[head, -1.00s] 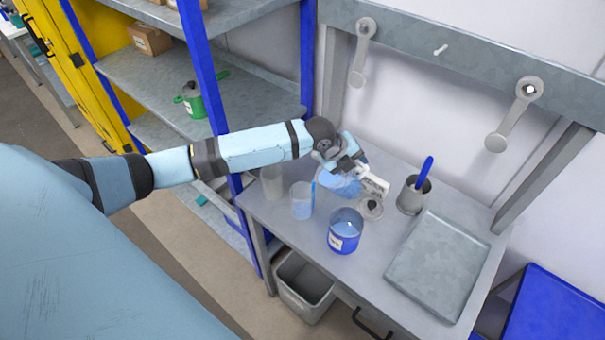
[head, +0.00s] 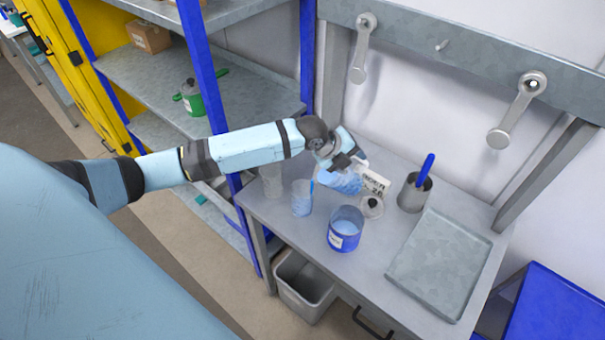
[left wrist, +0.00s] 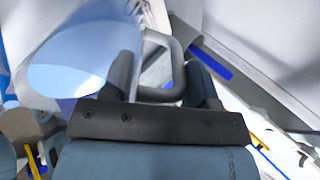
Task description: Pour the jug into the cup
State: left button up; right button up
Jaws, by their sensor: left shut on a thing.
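The clear jug (head: 338,183) holds blue liquid and is tilted, its lip to the left, above the table. My left gripper (head: 347,163) is shut on its handle. The left wrist view shows the grey handle between the fingers (left wrist: 162,88) and the pale blue liquid in the jug (left wrist: 82,65). A clear cup (head: 301,198) stands upright on the table just left of and below the jug's lip, with bluish content low in it. A thin pale blue streak shows between lip and cup; whether it is flowing liquid is hard to tell. My right gripper is out of view.
A blue pot (head: 345,236) with a white label stands in front of the jug. Another clear vessel (head: 271,182) stands left of the cup. A grey lid (head: 371,206), a grey holder (head: 412,193) with a blue-handled tool and a metal tray (head: 436,265) lie to the right.

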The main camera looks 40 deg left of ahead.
pick_arm(q)
jog(key=shift+a+r, duration=0.1)
jog(key=shift+s+r, duration=0.15)
jog(key=shift+s, duration=0.05)
jog(key=shift+b, duration=0.3)
jog(key=shift+s+a+r, duration=0.1)
jog(key=shift+a+r, duration=0.05)
jog(key=shift+t+h, duration=0.3)
jog(key=shift+b, duration=0.3)
jog(key=shift+s+a+r, duration=0.1)
jog(key=shift+r, duration=0.05)
